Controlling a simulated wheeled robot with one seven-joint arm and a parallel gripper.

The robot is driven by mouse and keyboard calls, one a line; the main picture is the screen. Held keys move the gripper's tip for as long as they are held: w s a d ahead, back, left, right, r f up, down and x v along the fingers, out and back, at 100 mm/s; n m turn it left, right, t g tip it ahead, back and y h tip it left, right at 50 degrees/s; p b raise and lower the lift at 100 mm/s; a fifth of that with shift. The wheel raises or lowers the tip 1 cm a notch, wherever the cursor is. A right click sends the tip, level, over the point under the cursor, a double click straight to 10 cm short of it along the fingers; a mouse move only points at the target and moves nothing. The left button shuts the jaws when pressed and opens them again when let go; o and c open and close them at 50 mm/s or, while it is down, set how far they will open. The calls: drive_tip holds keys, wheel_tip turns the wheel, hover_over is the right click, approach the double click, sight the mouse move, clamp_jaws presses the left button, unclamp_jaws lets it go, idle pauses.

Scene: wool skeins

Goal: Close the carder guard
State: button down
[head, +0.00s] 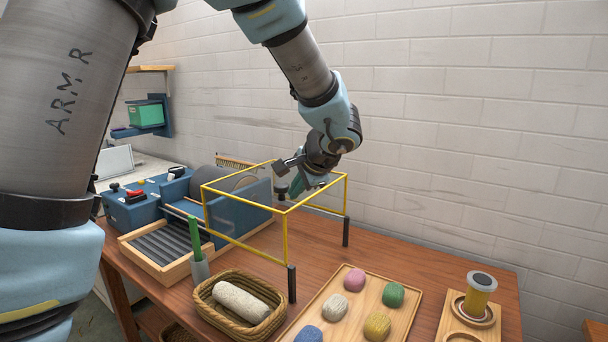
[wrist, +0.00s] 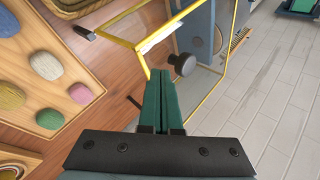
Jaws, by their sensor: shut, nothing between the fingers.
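The carder guard (head: 246,245) is a yellow-edged frame with clear panels. It extends to the right of the blue carder (head: 150,200), in front of and beside its grey drum (head: 235,181), part of which shows outside the frame. In the wrist view the guard's yellow edge (wrist: 113,38) and a black knob (wrist: 183,65) on it show. My gripper (head: 296,187) is at the guard's far upper side. Its green fingers (wrist: 165,76) are shut and empty, with the tips just beside the knob. I cannot tell whether they touch it.
A basket (head: 205,310) with a pale roll stands at the front. A wooden tray (head: 320,300) of coloured wool balls is to its right, then a yellow spool (head: 480,293) on a board. Black posts (head: 292,284) stand at the guard's right corners. A brick wall (head: 450,120) is behind.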

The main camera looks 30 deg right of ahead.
sight(283, 196)
drive_tip(key=shift+w+a+p, duration=0.1)
drive_tip(key=shift+w+p, duration=0.35)
drive_tip(key=shift+w, duration=1.2)
drive_tip(key=w+a+p, duration=0.1)
drive_tip(key=w+a, duration=0.6)
drive_tip(key=w, duration=0.6)
drive_tip(key=w+a+p, duration=0.1)
drive_tip(key=w+a, duration=0.7)
drive_tip(key=w, duration=0.6)
drive_tip(key=shift+a+r, duration=0.1)
drive_tip(key=shift+a, duration=0.05)
